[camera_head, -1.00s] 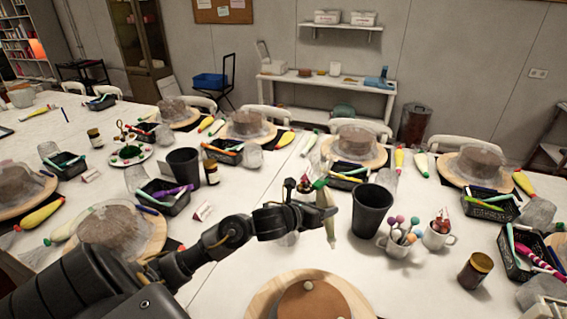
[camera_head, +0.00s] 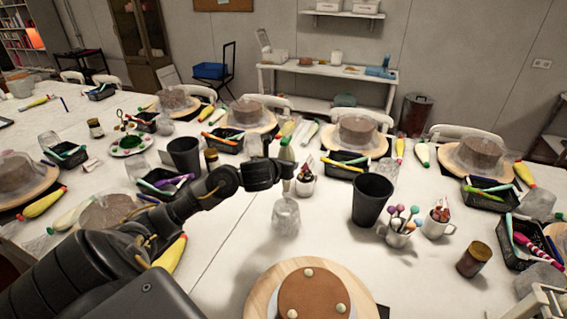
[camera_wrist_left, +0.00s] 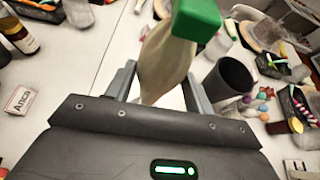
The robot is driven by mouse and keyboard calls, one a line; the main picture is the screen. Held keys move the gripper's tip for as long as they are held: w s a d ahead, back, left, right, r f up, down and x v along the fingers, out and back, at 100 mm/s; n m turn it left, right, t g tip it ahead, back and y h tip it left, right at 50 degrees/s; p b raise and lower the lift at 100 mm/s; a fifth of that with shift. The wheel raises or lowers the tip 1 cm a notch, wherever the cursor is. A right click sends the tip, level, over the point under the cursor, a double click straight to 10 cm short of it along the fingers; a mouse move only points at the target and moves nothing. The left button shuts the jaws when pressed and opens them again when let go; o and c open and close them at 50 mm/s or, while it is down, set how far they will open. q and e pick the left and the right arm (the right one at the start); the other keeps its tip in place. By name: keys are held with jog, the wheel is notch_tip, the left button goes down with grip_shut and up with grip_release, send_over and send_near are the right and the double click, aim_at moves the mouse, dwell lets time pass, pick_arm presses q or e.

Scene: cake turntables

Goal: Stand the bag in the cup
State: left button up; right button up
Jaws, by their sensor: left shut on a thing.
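My left gripper (camera_head: 283,172) is shut on a cream piping bag (camera_head: 287,154) with a green end (camera_head: 286,141). In the left wrist view the bag (camera_wrist_left: 165,65) sits between the two fingers, its green end (camera_wrist_left: 196,18) towards the camera; its lower part is hidden by my gripper. A clear cup (camera_head: 286,218) stands on the table, lower in the head view than the gripper and apart from it. A larger black cup (camera_head: 372,200) stands to its right; it shows in the left wrist view (camera_wrist_left: 229,78). My right gripper is not in view.
A mug of coloured ball sticks (camera_head: 398,236) and another filled mug (camera_head: 438,222) stand right of the black cup. A small filled pot (camera_head: 305,184) is close behind my gripper. A cake turntable (camera_head: 262,300) is in front. Bare table lies left of the clear cup.

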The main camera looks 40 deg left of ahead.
aim_at(285, 196)
pick_arm(q)
notch_tip(285, 196, down, 13)
jog(key=b, duration=1.1)
jog(key=shift+f+b, duration=0.5)
jog(key=shift+b, duration=0.2)
jog(key=o, duration=1)
jog(key=shift+o, duration=0.2)
jog(key=shift+s, duration=0.1)
jog(key=shift+p+v, duration=0.4)
jog(key=shift+v, duration=0.7)
jog(key=shift+s+d+r+p, duration=0.15)
jog(key=shift+s+d, duration=0.05)
jog(key=shift+s, duration=0.5)
jog(key=shift+s+d+r+p, duration=0.15)
jog(key=shift+s+d, duration=0.1)
jog(key=shift+s, duration=0.4)
